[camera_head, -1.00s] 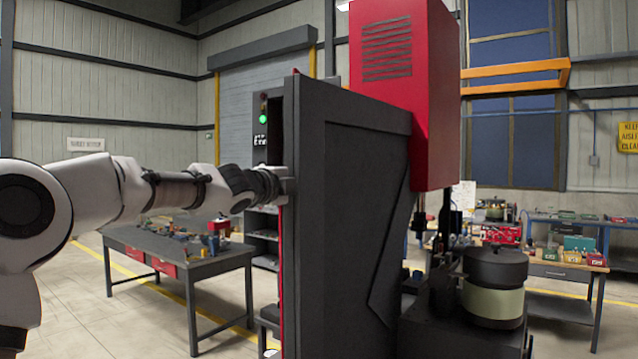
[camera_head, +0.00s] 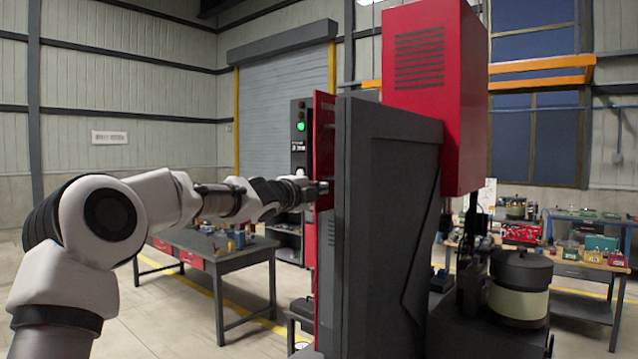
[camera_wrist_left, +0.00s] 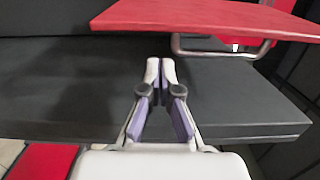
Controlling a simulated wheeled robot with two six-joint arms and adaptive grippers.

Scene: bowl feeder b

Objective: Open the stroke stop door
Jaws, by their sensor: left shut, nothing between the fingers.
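The stroke stop door looks like the red panel (camera_head: 324,145) on the front of the dark grey machine (camera_head: 390,220). I see it nearly edge-on in the head view, and it seems to stand out from the cabinet. In the left wrist view the red panel (camera_wrist_left: 210,18) is at the top, with a bent metal handle (camera_wrist_left: 222,52) on it. My left gripper (camera_head: 325,187) is beside the panel. In the wrist view its fingertips (camera_wrist_left: 160,68) are together, empty and apart from the handle, over a dark grey surface. My right gripper is not in view.
A control post with a green light (camera_head: 301,127) stands behind the door. A workbench (camera_head: 225,255) with small parts is at the back left. A bowl feeder (camera_head: 519,285) sits at the machine's right. Open floor lies at the left.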

